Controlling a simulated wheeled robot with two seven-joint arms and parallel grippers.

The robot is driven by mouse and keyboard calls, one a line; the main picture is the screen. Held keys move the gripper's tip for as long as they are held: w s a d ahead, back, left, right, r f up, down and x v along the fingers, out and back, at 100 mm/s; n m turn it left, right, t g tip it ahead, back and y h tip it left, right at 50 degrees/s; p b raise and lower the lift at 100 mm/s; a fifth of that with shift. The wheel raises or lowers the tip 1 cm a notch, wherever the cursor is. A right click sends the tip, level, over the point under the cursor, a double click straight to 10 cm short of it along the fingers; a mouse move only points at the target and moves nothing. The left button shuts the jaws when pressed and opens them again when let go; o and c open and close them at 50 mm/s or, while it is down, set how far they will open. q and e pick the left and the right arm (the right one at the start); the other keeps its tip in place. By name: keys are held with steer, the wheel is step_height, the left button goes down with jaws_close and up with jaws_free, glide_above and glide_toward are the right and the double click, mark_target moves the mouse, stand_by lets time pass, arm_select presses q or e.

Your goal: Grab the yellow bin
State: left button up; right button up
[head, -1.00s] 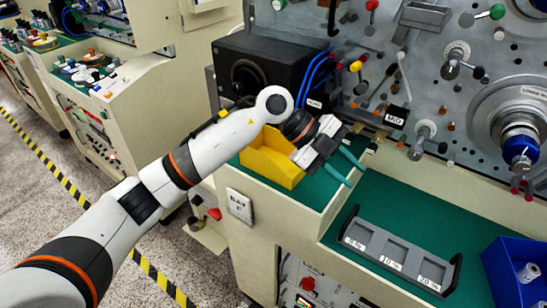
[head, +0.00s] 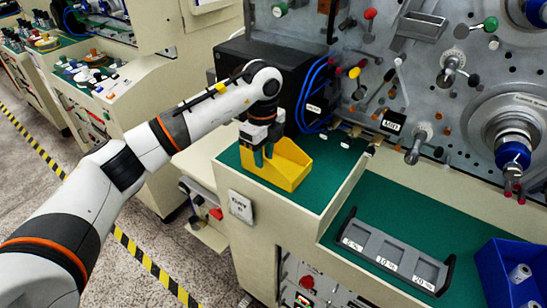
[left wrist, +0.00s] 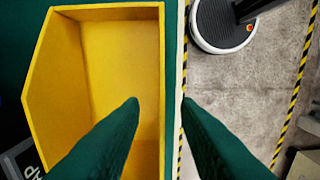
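The yellow bin (head: 287,172) stands on the green top of the left bench section, in front of a black box. It is empty in the left wrist view (left wrist: 115,75). My left gripper (head: 263,157) points down at the bin's near left wall. In the left wrist view its green fingers (left wrist: 161,100) are apart, with nothing held. One finger lies over the bin's inside and the other past the wall, over the floor side, so the wall runs between them. I cannot tell how deep the fingertips reach. My right gripper is not in view.
A black box (head: 288,70) and blue cables stand behind the bin. A grey labelled tray (head: 385,268) and a blue bin (head: 490,275) lie on the lower green bench to the right. The machine panel with spindles rises behind. The bench edge is close on the left.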

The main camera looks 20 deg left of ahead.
mark_target(263, 176)
arm_select(q)
steer(key=f, duration=0.1)
steer(key=f+p, duration=0.2)
steer(key=shift+a+f, duration=0.25)
steer(key=shift+f, duration=0.75)
jaws_close()
